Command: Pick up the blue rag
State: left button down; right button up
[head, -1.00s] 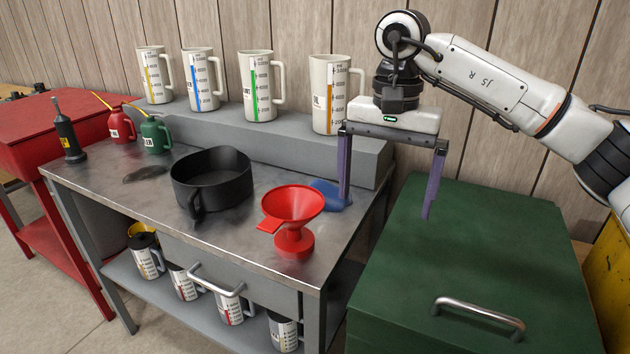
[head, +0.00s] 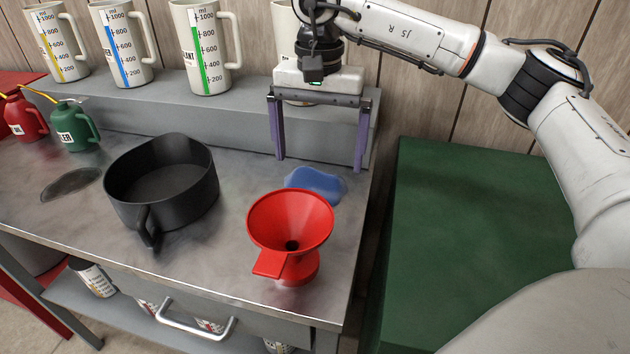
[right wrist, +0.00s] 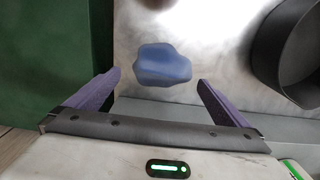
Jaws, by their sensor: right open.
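The blue rag (head: 315,184) lies crumpled on the metal workbench top, just behind the red funnel. It also shows in the right wrist view (right wrist: 163,64), beyond and between the fingers. My right gripper (head: 319,164) is open and empty, its two purple fingers pointing down above and behind the rag, not touching it. The right wrist view shows the same open fingers (right wrist: 160,80) spread wider than the rag. My left gripper is not in view.
The red funnel (head: 291,222) stands in front of the rag. A black pan (head: 163,188) sits to its left. Several measuring jugs stand on the raised grey shelf (head: 240,118) behind. A green chest (head: 450,220) stands right of the workbench (head: 225,235).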

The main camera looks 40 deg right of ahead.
aim_at(316, 169)
notch_tip(316, 169, down, 5)
jog(key=shift+a, duration=0.1)
jog(key=c, duration=0.8)
jog(key=shift+w, duration=0.1)
jog(key=shift+c, duration=0.2)
jog(key=shift+r, duration=0.15)
notch_tip(316, 169, up, 10)
jog(key=shift+f, duration=0.1)
